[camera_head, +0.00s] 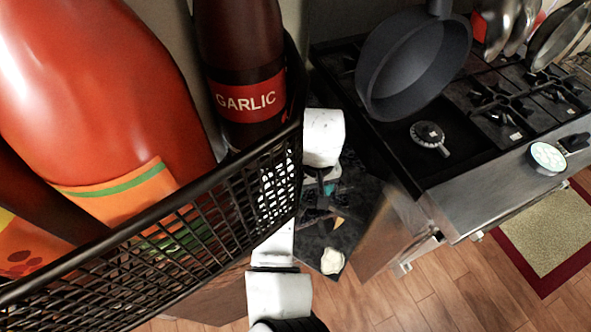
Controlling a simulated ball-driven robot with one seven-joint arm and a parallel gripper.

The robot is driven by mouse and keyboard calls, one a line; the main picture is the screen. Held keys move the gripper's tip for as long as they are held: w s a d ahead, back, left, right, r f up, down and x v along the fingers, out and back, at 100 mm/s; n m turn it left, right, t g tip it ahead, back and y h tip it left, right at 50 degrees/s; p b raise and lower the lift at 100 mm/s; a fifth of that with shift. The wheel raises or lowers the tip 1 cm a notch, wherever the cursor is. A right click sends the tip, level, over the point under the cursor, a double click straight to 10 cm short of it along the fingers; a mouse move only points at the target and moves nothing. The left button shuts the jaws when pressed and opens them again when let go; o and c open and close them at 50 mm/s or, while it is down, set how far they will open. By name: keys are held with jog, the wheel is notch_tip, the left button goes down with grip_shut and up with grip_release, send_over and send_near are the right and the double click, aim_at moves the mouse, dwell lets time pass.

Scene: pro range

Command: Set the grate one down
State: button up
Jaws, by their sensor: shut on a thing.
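A dark grey pan (418,62) shows above the back left part of the black stove top (475,140). It looks tilted, with its open side facing me and its handle running up out of the top edge. I cannot tell whether it touches the stove. Black grates (502,112) cover the burners to its right. A round burner (429,136) in front of the pan is bare, with no grate over it. My white arm rises from the bottom middle behind a black mesh basket. My gripper's fingers cannot be made out, nor anything in them.
The black mesh basket (215,195) fills the left, with a large red bottle (95,75) and a dark garlic bottle (240,70). More pans (558,38) stand at the top right. A dial (547,156) sits on the stove front. Wooden floor (440,290) and a red-bordered rug (545,225) are clear.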

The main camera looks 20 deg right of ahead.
jog(key=w+r+m+b, duration=0.1)
jog(key=w+m, duration=0.1)
jog(key=w, duration=0.1)
jog(key=w+r+m+b, duration=0.1)
jog(key=w+r+m, duration=0.1)
jog(key=w, duration=0.2)
jog(key=w+d+r+m+b, duration=0.1)
jog(key=w+m, duration=0.2)
jog(key=shift+w+r, duration=0.25)
jog(key=shift+w, duration=0.05)
notch_tip(320, 180, down, 10)
jog(key=shift+r+p, duration=0.15)
jog(key=shift+p, duration=0.2)
jog(key=o, duration=1)
jog(key=shift+o, duration=0.2)
notch_tip(320, 180, up, 12)
jog(key=b, duration=0.1)
